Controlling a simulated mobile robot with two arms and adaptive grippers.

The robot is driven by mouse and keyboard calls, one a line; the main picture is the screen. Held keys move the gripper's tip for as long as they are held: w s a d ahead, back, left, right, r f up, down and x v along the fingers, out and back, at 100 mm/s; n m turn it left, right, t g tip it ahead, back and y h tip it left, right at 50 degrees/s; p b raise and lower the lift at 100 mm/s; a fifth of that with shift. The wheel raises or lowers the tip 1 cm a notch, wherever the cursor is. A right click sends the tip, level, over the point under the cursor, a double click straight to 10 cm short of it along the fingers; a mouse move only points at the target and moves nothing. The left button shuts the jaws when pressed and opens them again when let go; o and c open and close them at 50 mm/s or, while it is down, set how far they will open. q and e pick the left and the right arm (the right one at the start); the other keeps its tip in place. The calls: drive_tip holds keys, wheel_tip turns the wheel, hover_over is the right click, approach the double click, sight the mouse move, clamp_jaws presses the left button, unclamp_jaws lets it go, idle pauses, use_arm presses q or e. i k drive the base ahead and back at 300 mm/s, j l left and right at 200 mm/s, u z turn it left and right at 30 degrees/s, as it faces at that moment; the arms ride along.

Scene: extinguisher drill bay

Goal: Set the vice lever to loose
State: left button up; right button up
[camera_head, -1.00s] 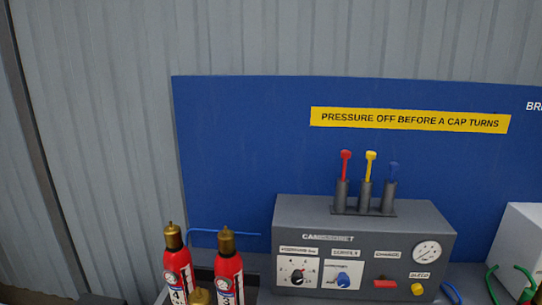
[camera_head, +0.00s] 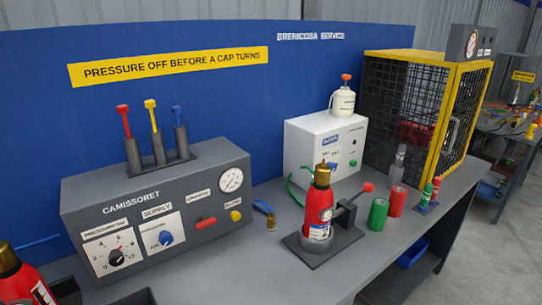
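The vice (camera_head: 343,243) is a dark clamp on a square base plate on the bench, right of centre. A red extinguisher (camera_head: 318,200) with a brass top stands upright in it. The vice lever is a dark arm with a red knob (camera_head: 368,187), reaching up and to the right from the clamp. I see no label on the vice to tell its lever setting. Neither of my grippers is in view.
A grey Camissoret panel (camera_head: 130,210) with dials stands on the left. Behind the vice are a white box (camera_head: 310,150) and a black-and-yellow mesh cage (camera_head: 410,110). Green (camera_head: 378,214) and red (camera_head: 397,202) cylinders stand close right of the lever.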

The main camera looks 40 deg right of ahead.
sight(368, 187)
drive_tip(key=z, duration=2)
